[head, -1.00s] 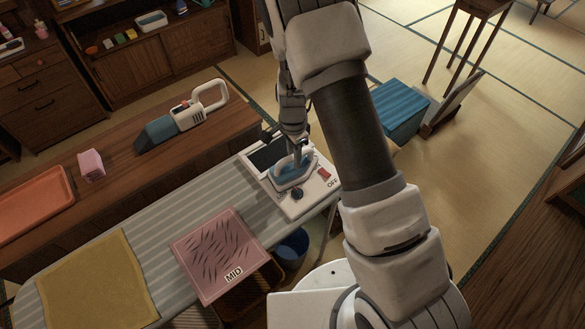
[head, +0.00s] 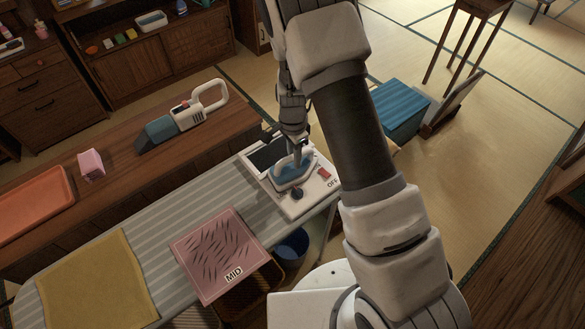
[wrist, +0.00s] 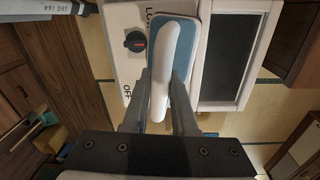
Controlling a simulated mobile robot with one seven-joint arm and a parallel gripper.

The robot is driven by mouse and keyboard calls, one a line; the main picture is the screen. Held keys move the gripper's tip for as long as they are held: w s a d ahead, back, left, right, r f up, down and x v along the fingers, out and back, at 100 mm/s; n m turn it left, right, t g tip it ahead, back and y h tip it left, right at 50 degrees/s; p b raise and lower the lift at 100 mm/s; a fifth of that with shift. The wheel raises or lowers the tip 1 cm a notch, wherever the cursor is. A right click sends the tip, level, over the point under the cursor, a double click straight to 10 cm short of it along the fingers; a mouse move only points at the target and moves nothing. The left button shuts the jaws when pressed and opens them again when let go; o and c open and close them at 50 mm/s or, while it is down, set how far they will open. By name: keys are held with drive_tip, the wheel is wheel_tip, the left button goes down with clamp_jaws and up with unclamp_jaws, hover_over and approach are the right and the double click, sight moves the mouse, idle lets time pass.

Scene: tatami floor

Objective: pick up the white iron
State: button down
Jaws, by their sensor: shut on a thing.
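The white iron, with a blue body and a white handle, is at the station at the board's right end in the head view (head: 293,180). In the wrist view its white handle (wrist: 168,62) runs between my fingers, over the blue body. My gripper (wrist: 160,88) is shut on the handle from above.
The panel has a dark knob (head: 297,194) and a red switch (head: 324,173). A pink MID-labelled pad (head: 220,255) and a yellow cloth (head: 95,285) lie on the striped board (head: 160,225). A handheld vacuum (head: 183,120) lies on the wooden bench behind.

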drive_tip(key=shift+w+r, duration=0.1)
drive_tip(key=shift+r, duration=0.1)
idle(0.3)
drive_tip(key=shift+r, duration=0.4)
wheel_tip(320, 180, up, 3)
drive_tip(key=shift+b, duration=0.35)
drive_tip(key=s+d+r+b, duration=0.1)
drive_tip(key=s+d+r, duration=0.6)
drive_tip(key=s+d, duration=0.1)
drive_tip(key=shift+d, duration=0.25)
drive_tip(key=w+f+n, duration=0.1)
drive_tip(key=n, duration=0.3)
drive_tip(key=w+n, duration=0.2)
drive_tip(key=n, duration=0.2)
drive_tip(key=w+d+f+n, duration=0.1)
drive_tip(key=n, duration=0.3)
drive_tip(key=shift+w+f+n+t, duration=0.3)
drive_tip(key=shift+w+f, duration=0.05)
drive_tip(key=shift+a, duration=0.2)
